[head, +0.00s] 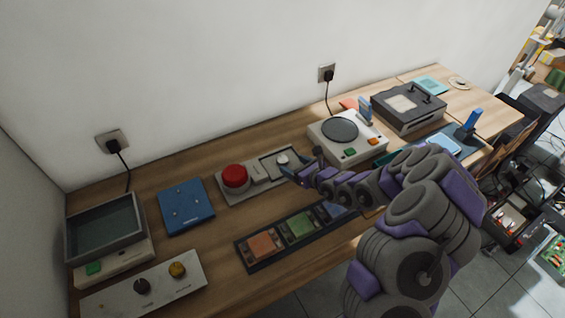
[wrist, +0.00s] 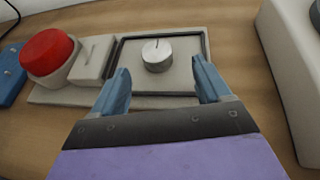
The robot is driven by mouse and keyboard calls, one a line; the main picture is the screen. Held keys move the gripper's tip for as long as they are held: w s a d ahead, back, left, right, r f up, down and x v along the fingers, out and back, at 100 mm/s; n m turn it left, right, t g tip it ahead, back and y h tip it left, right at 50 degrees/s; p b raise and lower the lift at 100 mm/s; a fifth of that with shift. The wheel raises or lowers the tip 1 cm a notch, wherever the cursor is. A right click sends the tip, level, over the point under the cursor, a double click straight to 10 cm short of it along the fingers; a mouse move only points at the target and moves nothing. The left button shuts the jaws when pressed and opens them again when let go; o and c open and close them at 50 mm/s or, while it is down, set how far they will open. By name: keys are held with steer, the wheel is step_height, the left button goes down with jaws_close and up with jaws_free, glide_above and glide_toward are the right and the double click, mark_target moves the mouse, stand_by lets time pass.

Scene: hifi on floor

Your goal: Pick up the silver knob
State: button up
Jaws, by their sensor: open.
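The silver knob (wrist: 157,55) is a short metal cylinder with a line mark on top. It sits in a dark-framed square recess of a beige panel (wrist: 60,97). In the head view the knob (head: 283,158) shows small, just beyond the tip of my arm. My gripper (wrist: 162,88) is open and empty, with its two blue fingers on either side of the knob in the picture. The fingertips appear short of the knob, not touching it. In the head view my gripper (head: 300,170) is partly hidden by its own wrist, right of the knob.
A red button (wrist: 48,51) and a beige switch block (wrist: 93,57) stand left of the knob on the same panel. A white device with a round plate (head: 348,140) stands to the right. A strip with coloured squares (head: 300,225) lies in front.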

mark_target(284, 160)
steer(key=b+x, duration=0.1)
steer(key=x, duration=0.3)
steer(key=shift+w+a+f+b, duration=0.1)
steer(key=shift+a+f+b, duration=0.1)
steer(key=shift+a+b, duration=0.2)
steer(key=shift+w+a, duration=0.15)
steer(key=shift+c, duration=0.3)
steer(key=shift+r, duration=0.1)
steer(key=c, duration=1.1)
steer(key=shift+c, duration=0.2)
steer(key=shift+r, duration=0.15)
